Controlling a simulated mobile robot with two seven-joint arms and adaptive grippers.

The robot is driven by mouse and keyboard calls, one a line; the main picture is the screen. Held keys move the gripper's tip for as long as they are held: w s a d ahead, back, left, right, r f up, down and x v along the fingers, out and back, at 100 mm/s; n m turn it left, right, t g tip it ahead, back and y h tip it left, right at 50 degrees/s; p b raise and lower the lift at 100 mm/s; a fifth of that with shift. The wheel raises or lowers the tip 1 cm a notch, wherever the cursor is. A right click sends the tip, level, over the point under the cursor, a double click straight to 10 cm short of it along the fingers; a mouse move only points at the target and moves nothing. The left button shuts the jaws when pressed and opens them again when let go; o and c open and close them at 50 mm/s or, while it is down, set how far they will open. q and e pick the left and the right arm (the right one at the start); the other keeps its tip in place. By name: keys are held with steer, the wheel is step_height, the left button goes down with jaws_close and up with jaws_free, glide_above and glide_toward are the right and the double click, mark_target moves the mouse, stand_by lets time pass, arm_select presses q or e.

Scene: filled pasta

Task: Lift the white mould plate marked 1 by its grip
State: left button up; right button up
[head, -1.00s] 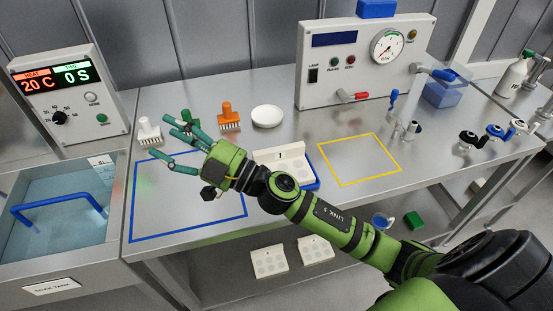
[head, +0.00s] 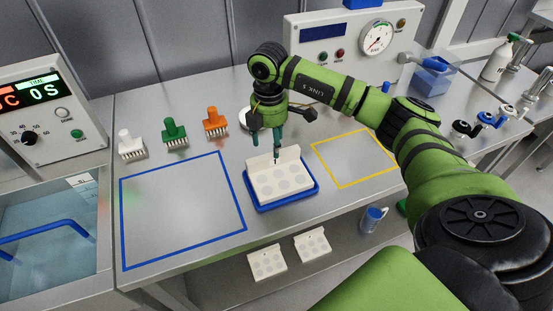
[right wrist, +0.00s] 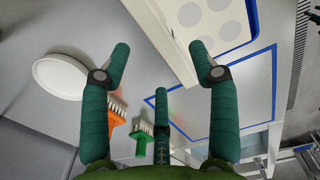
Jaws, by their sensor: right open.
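The white mould plate (head: 280,180) lies in a shallow blue tray (head: 281,205) on the steel table, with round cavities on top and a raised grip (head: 288,156) along its back edge. My right gripper (head: 266,147) points down at that grip, fingers spread and empty. In the right wrist view, the plate (right wrist: 207,12) is at the top, and its pale edge passes between the spread fingers of the gripper (right wrist: 160,48). I cannot tell whether a finger touches it. The mark 1 is not readable now. My left gripper is not in view.
White (head: 131,147), green (head: 175,132) and orange (head: 213,122) brushes stand left of my right gripper. A white dish (right wrist: 60,75) is close beside it. The blue (head: 123,215) and yellow (head: 338,185) outlined areas are clear. Two similar plates (head: 267,263) (head: 312,246) lie below.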

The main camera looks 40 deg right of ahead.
mark_target(271, 153)
step_height(271, 153, down, 5)
steer(key=shift+s+r+p, duration=0.15)
steer(key=shift+r+p, duration=0.05)
steer(key=shift+p, duration=0.85)
steer(key=shift+f, duration=0.35)
steer(key=shift+a, duration=0.1)
jaws_close()
